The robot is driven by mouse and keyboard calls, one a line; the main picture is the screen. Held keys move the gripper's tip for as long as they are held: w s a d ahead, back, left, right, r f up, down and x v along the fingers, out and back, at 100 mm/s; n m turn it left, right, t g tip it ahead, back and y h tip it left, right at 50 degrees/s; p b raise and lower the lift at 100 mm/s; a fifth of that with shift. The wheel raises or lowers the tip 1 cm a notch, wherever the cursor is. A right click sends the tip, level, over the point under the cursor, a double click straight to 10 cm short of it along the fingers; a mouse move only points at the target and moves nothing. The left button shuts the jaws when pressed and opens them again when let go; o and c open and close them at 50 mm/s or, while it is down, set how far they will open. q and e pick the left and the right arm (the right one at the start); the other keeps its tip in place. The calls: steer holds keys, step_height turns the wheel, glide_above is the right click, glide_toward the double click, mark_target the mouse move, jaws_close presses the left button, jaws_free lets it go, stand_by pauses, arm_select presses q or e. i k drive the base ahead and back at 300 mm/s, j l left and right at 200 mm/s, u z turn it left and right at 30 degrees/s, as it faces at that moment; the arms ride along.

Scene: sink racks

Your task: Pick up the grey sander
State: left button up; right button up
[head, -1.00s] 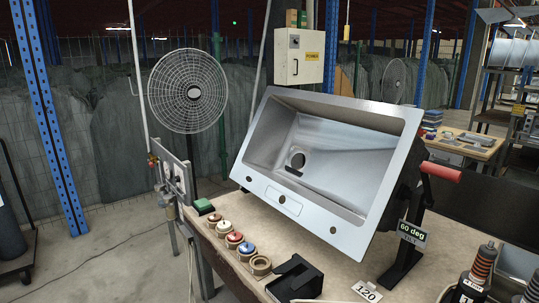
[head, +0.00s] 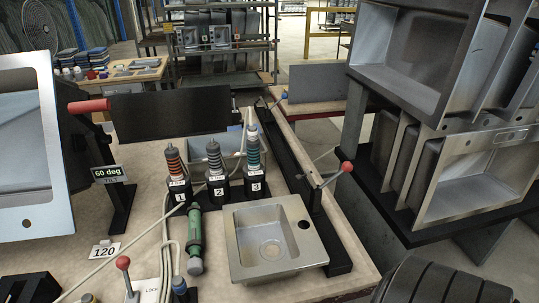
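I cannot tell for certain which tool is the grey sander. Neither of my grippers is in view.
A small steel sink (head: 270,240) lies right of the green tool. A large tilted sink (head: 30,150) with a red handle (head: 90,106) is at left. A red-knobbed lever (head: 346,167) rises near the bench's right edge. Racked sinks (head: 470,170) stand at right.

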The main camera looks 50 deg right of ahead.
mark_target(217, 174)
steer(key=z, duration=1.05)
steer(key=k+l+u, duration=0.15)
steer(key=u, duration=1.3)
steer(key=z, duration=1.35)
steer(key=j+u, duration=0.1)
steer(key=u, duration=0.25)
steer(key=i, duration=0.05)
